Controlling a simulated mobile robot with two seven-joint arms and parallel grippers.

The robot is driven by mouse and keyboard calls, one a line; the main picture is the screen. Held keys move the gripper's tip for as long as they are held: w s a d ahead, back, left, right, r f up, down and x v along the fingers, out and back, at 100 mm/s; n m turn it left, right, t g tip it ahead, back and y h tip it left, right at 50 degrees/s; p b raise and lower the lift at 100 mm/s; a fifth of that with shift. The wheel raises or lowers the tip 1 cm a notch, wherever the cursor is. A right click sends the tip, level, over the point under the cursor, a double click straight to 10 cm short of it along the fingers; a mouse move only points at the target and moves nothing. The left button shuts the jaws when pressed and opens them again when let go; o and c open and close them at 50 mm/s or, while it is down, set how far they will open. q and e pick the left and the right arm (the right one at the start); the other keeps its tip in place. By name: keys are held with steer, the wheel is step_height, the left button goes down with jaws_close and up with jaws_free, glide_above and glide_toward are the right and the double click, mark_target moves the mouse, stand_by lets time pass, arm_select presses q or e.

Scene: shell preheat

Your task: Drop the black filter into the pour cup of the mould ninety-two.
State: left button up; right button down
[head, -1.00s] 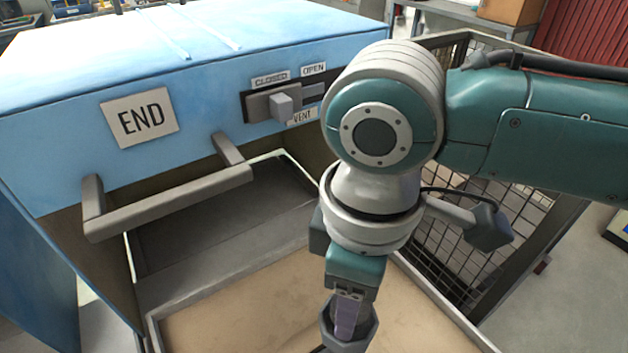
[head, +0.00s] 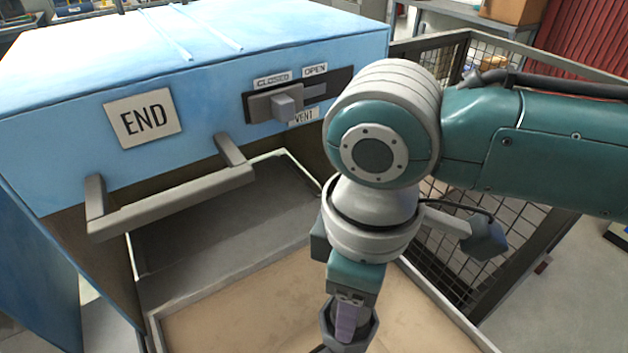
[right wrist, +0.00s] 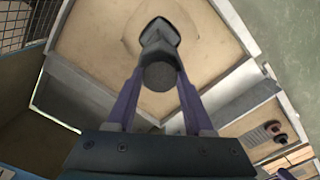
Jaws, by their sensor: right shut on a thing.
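My right gripper (right wrist: 157,80) is shut on a dark round piece, the black filter (right wrist: 160,75), held between its two purple fingers. It also shows pointing down at the bottom of the head view (head: 347,325). Just beyond the filter in the right wrist view is a dark grey flared shape (right wrist: 163,30), which looks like the pour cup of the mould. I cannot tell whether the filter touches it. No number ninety-two is readable. My left gripper is out of view.
A tan sand bed (head: 235,310) in a pale frame lies below the gripper. A blue furnace (head: 60,160) with a grey handle (head: 170,205) and a vent slider (head: 282,103) stands at the left. A mesh fence (head: 455,265) is behind my right arm.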

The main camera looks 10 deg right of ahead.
steer(key=shift+c, duration=1)
jaws_free()
step_height(320, 180, up, 10)
steer(key=p, duration=0.1)
